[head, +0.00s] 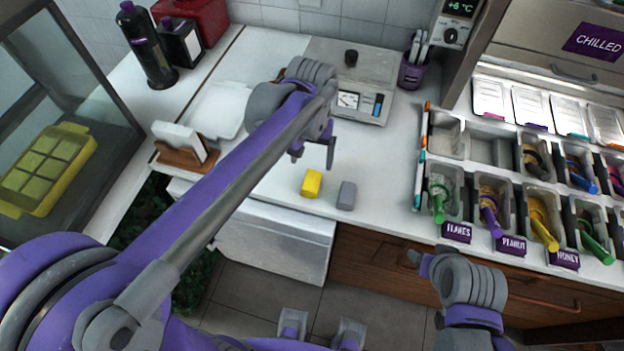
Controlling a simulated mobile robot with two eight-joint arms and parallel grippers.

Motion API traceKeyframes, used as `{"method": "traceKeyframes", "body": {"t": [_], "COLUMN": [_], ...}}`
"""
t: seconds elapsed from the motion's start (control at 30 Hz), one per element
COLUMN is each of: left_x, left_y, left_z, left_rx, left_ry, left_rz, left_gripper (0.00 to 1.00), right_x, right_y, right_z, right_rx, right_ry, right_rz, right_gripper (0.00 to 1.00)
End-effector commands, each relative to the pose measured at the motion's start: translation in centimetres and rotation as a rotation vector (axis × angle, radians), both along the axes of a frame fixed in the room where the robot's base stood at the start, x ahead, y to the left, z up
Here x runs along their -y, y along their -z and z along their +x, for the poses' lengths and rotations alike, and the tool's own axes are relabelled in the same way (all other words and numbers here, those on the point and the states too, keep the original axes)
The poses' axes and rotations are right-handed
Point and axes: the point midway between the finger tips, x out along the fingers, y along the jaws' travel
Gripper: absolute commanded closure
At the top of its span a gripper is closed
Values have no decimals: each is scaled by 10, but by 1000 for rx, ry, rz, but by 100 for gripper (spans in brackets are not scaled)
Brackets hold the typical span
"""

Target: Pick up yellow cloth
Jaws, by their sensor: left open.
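The yellow cloth (312,184) is a small, folded, block-like piece lying on the white counter near its front edge. My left gripper (314,156) is over the counter, just behind and above the yellow cloth, with its fingers apart and nothing between them. It looks apart from the cloth. My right gripper (418,258) is low at the front of the wooden drawers, away from the cloth; its finger opening cannot be made out.
A grey cloth-like block (347,196) lies close to the right of the yellow one. A scale (361,101) stands behind. Topping bins (444,188) with coloured handles line the right side. A napkin holder (182,154) is at left. Counter left of the yellow cloth is clear.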

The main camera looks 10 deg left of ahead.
Motion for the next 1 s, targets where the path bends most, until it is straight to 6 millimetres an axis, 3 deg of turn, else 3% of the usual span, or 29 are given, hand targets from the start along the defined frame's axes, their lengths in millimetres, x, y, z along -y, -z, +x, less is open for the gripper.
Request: {"method": "traceKeyframes", "body": {"t": [0.13,0.37,0.67,1.0], "left_x": [0,0,1,1], "left_y": [26,45,87,93], "left_z": [0,-1,-5,-5], "left_rx": [0,1,1,1], "left_ry": [0,0,0,0], "left_rz": [0,0,0,0], "left_gripper": [12,12,12,14], "right_x": [0,0,0,0], "right_y": [4,5,6,6], "right_z": [-1,-1,-2,-2], "right_rx": [-2,-2,-3,-3], "right_ry": [0,0,0,0], "right_rz": [0,0,0,0], "right_gripper": [37,37,37,37]}}
